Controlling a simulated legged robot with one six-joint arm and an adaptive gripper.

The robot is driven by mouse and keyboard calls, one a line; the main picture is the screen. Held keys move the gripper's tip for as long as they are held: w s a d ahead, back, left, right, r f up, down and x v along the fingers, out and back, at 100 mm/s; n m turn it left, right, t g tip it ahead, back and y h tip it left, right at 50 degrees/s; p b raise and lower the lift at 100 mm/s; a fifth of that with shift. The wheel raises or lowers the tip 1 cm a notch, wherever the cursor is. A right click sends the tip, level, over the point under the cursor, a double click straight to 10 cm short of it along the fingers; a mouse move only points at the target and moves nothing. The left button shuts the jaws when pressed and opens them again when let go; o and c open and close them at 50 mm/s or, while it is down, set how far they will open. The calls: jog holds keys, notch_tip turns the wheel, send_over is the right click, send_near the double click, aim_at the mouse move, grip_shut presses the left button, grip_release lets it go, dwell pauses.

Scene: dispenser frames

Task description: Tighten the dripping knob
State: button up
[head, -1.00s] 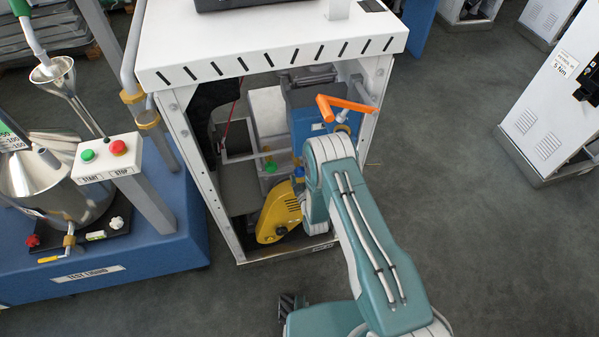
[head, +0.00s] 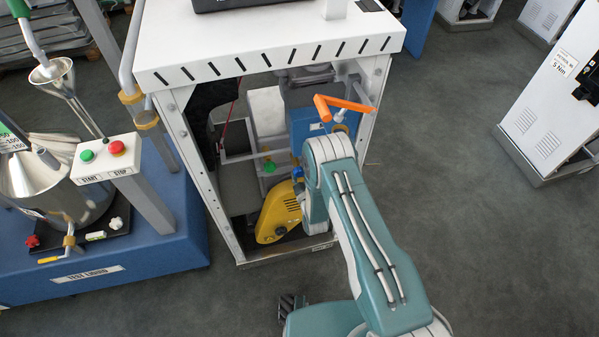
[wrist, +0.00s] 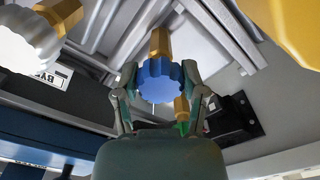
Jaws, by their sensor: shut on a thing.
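A blue lobed knob (wrist: 160,80) on a brass stem (wrist: 160,42) is in the middle of the wrist view. My gripper (wrist: 161,84) is shut on it, one finger on each side. In the head view a small part of the blue knob (head: 297,173) shows inside the white frame, beside my arm; my fingers are hidden there. A white knob (wrist: 28,38) with a brass fitting is at the upper left of the wrist view. A green-tipped brass piece (wrist: 182,112) is just below right of the blue knob. I cannot tell whether any knob drips.
The white dispenser frame (head: 172,100) surrounds the work space, with posts on both sides. A yellow housing (head: 279,212) sits low inside, and an orange handle (head: 345,104) projects at the upper right. A blue test stand (head: 180,230) is left.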

jog(key=m, duration=0.5)
jog(key=shift+a, duration=0.15)
jog(key=m, duration=0.5)
dwell(1.2)
jog(key=o, duration=1.1)
jog(key=shift+o, duration=0.2)
jog(key=shift+s, duration=0.1)
jog(key=shift+s, duration=0.4)
jog(key=v, duration=1.1)
